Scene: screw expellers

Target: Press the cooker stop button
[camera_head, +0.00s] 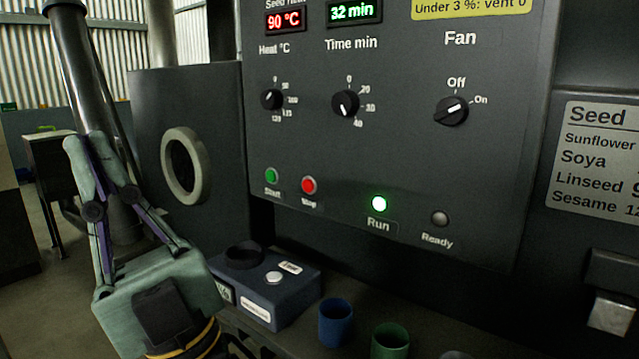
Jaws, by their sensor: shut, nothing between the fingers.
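The red stop button (309,185) sits low on the dark cooker panel (330,150), just right of the green start button (271,176). The small label under it is blurred. The green Run lamp (379,203) is lit, and the Ready lamp (440,218) is dark. My gripper (87,147) is at the left of the picture, pointing up, with its fingers shut and empty. It is well to the left of the red button and apart from the panel. Both buttons are in plain sight.
The panel has a heat display (285,20) at 90 °C, a time display (354,11) at 32 min and three knobs. Below stand a blue box (275,300), a blue cup (336,322) and a green cup (389,341). A round ring (170,190) protrudes left of the panel.

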